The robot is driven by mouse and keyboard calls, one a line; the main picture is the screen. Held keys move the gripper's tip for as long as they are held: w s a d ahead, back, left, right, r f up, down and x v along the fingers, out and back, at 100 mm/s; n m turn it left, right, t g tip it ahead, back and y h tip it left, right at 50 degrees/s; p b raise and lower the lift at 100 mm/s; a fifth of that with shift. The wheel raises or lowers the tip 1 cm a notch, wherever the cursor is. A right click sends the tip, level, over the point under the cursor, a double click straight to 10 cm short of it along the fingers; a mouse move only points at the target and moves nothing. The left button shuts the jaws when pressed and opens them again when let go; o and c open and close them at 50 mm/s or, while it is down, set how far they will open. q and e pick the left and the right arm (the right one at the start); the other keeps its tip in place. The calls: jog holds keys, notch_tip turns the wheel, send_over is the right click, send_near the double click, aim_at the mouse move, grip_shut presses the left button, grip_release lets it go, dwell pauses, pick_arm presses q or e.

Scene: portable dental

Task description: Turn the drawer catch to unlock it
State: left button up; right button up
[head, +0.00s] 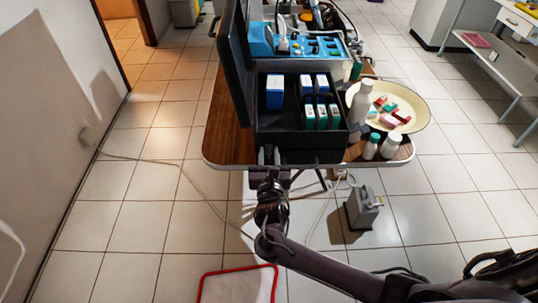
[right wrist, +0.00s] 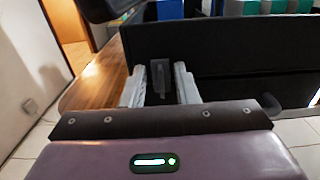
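The drawer catch (right wrist: 160,78) is a small dark grey upright piece on the black front wall of the case (right wrist: 235,65), seen in the right wrist view. My right gripper (right wrist: 160,88) has its two pale fingers on either side of the catch, with a narrow gap visible on each side. In the head view my right gripper (head: 269,156) is at the near front edge of the black case (head: 300,142), and the catch is hidden behind its fingers. My left gripper is not in view.
The case stands on a wooden table (head: 228,130), holding several blue, white and green boxes. White bottles (head: 371,147) and a cream tray (head: 417,116) stand at the right. A grey foot pedal (head: 362,208) and a red-edged mat (head: 238,285) lie on the floor.

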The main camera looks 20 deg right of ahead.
grip_shut()
jog(key=shift+d+r+m+p, duration=0.1)
jog(key=shift+d+m+p, duration=0.05)
jog(key=shift+m+p, duration=1.15)
jog(key=m, duration=0.3)
jog(key=m+p, duration=0.1)
jog(key=m, duration=0.1)
jog(key=shift+s+d+f, duration=0.1)
jog(key=shift+d+f, duration=0.1)
jog(key=shift+d, duration=0.05)
jog(key=m, duration=0.4)
jog(key=shift+d+f, duration=0.2)
jog(key=shift+f, duration=0.05)
jog(key=m, duration=0.6)
jog(key=shift+s+d+f, duration=0.1)
jog(key=shift+f, duration=0.25)
jog(key=shift+m, duration=0.3)
